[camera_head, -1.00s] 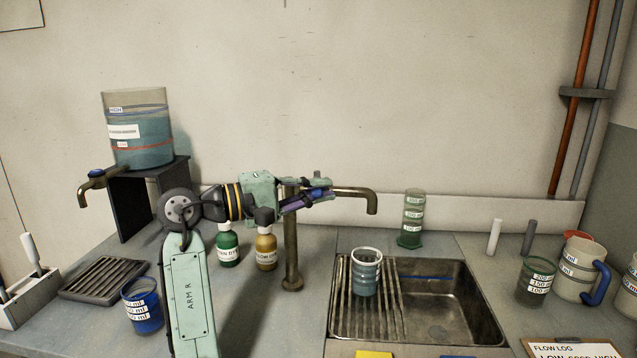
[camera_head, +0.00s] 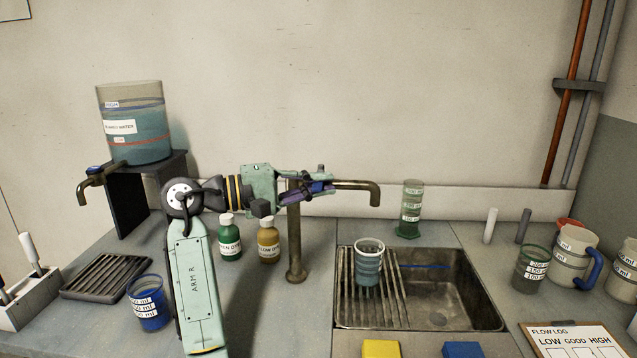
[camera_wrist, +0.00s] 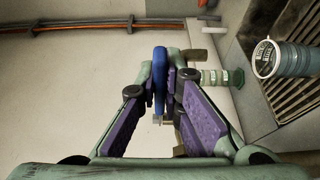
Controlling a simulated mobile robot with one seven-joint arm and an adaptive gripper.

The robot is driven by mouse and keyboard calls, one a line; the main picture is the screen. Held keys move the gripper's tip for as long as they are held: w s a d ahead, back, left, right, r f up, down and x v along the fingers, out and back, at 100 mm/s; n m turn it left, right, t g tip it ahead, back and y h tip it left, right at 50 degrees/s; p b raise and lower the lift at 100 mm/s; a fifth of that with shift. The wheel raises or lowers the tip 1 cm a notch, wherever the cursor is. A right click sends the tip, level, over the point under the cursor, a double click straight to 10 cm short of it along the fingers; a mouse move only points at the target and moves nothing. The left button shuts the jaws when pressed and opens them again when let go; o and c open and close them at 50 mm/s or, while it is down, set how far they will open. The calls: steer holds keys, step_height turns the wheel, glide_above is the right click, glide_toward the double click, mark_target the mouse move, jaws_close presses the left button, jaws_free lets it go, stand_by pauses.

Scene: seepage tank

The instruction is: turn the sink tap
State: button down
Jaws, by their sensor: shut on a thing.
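The sink tap (camera_head: 295,240) is a brass post with a spout (camera_head: 360,186) that reaches right and bends down toward the sink. No stream of water shows below the spout. Its blue handle (camera_wrist: 160,75) stands between my purple finger pads in the wrist view. My gripper (camera_head: 318,188) is shut on this handle at the top of the post. In the head view the fingers cover most of the handle. The spout shows behind the fingers in the wrist view (camera_wrist: 202,54).
The sink (camera_head: 440,311) holds a ribbed drainer with a beaker (camera_head: 369,266) on it. Green (camera_head: 230,240) and yellow (camera_head: 268,242) dye bottles stand left of the post, below my arm. A green-based cylinder (camera_head: 411,208) stands behind the sink. A tank (camera_head: 140,145) stands at left.

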steer(key=c, duration=2)
jaws_free()
steer(key=shift+a, duration=0.1)
steer(key=v, duration=1.2)
